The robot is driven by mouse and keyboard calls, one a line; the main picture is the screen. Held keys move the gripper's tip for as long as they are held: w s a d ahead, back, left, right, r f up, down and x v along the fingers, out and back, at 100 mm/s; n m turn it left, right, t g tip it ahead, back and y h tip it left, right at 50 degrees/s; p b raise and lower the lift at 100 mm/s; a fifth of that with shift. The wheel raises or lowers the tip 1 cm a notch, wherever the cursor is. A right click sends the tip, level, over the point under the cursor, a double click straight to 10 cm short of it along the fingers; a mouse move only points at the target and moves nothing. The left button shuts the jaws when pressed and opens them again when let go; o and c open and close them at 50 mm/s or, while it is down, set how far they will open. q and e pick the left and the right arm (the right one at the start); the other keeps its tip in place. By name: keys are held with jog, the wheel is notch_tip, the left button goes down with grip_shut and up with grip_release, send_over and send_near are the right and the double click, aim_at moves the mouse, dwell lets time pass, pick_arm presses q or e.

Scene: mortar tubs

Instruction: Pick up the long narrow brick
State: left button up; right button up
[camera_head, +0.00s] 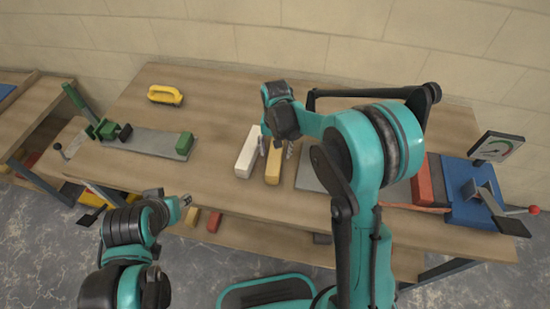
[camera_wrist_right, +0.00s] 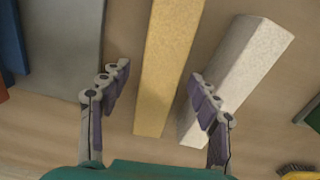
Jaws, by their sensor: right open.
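A long narrow yellow brick (camera_head: 273,174) lies on the wooden workbench, right of a thicker whitish brick (camera_head: 245,160). In the right wrist view the yellow brick (camera_wrist_right: 168,65) runs between the fingers, and the whitish brick (camera_wrist_right: 238,75) lies close on its right. My right gripper (camera_head: 276,149) is open over the yellow brick, one finger on each side. The right-hand finger in the wrist view overlaps the whitish brick's edge. I cannot tell whether the fingers touch either brick. My left gripper (camera_head: 184,201) is by the bench's front edge, away from the bricks; its opening is unclear.
A grey plate (camera_head: 312,172) lies right of the yellow brick, partly behind my right arm. A green-ended fixture (camera_head: 150,142) and a yellow-handled tool (camera_head: 165,95) are on the left. A blue device (camera_head: 470,190) and a red block stand on the right. Bare bench lies behind the bricks.

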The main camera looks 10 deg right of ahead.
aim_at(276, 152)
notch_tip(276, 152, down, 3)
jog(key=shift+w+f+b, duration=0.1)
jog(key=shift+f+b, duration=0.1)
jog(key=shift+b, duration=0.35)
jog(key=shift+r, duration=0.1)
grip_shut()
jog(key=shift+r, duration=0.2)
